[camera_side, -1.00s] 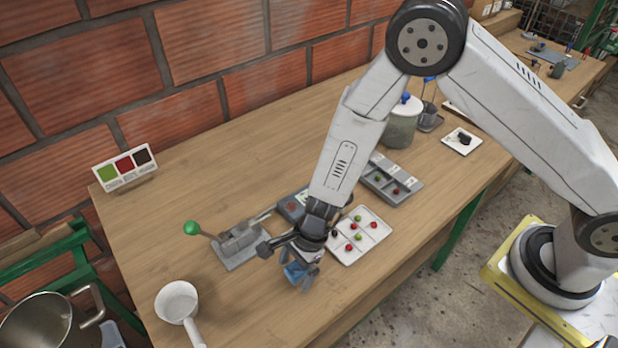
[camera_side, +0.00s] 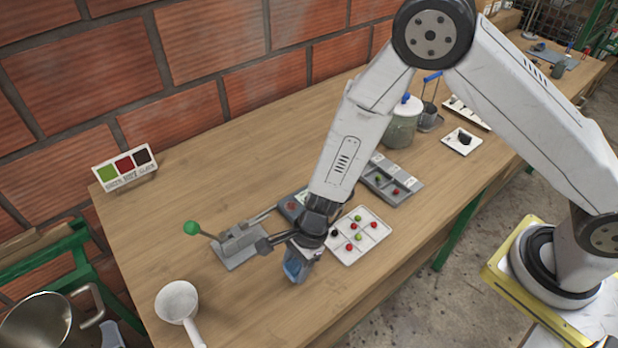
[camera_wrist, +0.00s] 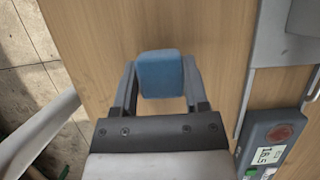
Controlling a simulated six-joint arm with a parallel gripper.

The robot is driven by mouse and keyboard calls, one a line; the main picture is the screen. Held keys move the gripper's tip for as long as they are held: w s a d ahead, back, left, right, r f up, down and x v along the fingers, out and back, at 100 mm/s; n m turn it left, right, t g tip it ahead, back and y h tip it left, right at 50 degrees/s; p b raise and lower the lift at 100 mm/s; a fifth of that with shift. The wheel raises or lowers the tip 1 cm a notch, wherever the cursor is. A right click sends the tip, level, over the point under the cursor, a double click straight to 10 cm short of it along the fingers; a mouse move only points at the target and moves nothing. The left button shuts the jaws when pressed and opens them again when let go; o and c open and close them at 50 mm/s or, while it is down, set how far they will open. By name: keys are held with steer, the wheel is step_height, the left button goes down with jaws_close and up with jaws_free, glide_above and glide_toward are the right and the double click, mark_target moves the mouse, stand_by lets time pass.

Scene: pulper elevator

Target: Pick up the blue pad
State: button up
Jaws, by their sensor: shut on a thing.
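The blue pad (camera_wrist: 161,75) is a small rounded block. In the wrist view it sits between the two fingers of my gripper (camera_wrist: 162,88), which is shut on it. In the side view the pad (camera_side: 293,269) shows at the end of my gripper (camera_side: 300,265), near the front edge of the table. Part of it is hidden by the fingers there. I cannot tell whether the pad touches the tabletop or is just above it.
A white divided tray (camera_side: 378,238) with red and green berries lies right of my gripper. A grey device with a green-knobbed lever (camera_side: 240,247) stands to the left. A white strainer (camera_side: 177,300) lies at front left. A scale (camera_wrist: 268,148) shows in the wrist view.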

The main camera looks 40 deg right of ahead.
steer(key=shift+r, duration=0.5)
steer(key=s+d+r, duration=0.6)
steer(key=s+r, duration=0.5)
steer(key=s, duration=0.1)
steer(key=shift+s+d, duration=0.15)
steer(key=shift+d, duration=0.15)
steer(key=o, duration=0.7)
steer(key=c, duration=0.6)
steer(key=w+f, duration=0.2)
steer(key=w, duration=2.4)
steer(key=shift+w, duration=0.15)
